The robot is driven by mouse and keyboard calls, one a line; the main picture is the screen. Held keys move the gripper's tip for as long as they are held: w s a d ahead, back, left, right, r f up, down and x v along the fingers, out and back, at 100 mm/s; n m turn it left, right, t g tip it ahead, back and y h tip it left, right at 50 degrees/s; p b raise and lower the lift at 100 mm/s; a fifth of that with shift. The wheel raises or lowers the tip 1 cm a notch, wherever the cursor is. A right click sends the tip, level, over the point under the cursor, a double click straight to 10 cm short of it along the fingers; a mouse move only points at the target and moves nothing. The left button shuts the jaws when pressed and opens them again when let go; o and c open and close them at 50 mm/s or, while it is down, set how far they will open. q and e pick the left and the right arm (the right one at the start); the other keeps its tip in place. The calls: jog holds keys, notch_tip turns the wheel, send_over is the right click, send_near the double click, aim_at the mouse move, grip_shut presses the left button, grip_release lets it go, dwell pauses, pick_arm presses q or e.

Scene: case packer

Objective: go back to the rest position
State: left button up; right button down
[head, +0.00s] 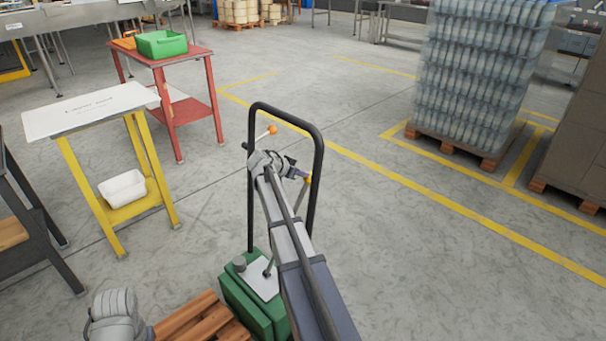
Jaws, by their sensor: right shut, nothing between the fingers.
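My right arm reaches up from the bottom middle of the head view. Its gripper (288,162) is at the far end, shut and empty. It appears in front of the black hoop handle (320,150) of a green-bodied machine (240,298); I cannot tell whether it touches the handle. A grey rounded part of my left arm shows at the bottom left; the left gripper is not in view.
A yellow-legged stand (90,108) with a white bin (122,188) and a red table (155,55) with a green crate (161,44) stand left. Wooden slats (190,317) lie bottom left. A wrapped bottle pallet (480,80) stands right. The floor between is clear.

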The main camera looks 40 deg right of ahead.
dwell(0.3)
jog(key=s+a+r+n+y+p, duration=0.25)
jog(key=a+p, duration=0.25)
jog(key=a, duration=0.5)
jog(key=s+a+r+n+y+p, duration=0.1)
jog(key=s+a+r+n+p, duration=0.2)
jog(key=a, duration=0.7)
jog(key=s+a+r+n+y+p, duration=0.1)
jog(key=a+r+n+p, duration=0.25)
jog(key=a+p, duration=0.4)
jog(key=s+a+r+n+y+p, duration=0.2)
jog(key=s+a+r+n+p, duration=0.2)
jog(key=s+a, duration=0.5)
jog(key=s+a+r+n+g+y+p, duration=0.1)
jog(key=s+a+r+n+y+p, duration=0.2)
jog(key=a, duration=1.3)
jog(key=s+r+n+p, duration=0.1)
jog(key=s+n+p, duration=0.2)
jog(key=s, duration=0.3)
jog(key=shift+n, duration=0.8)
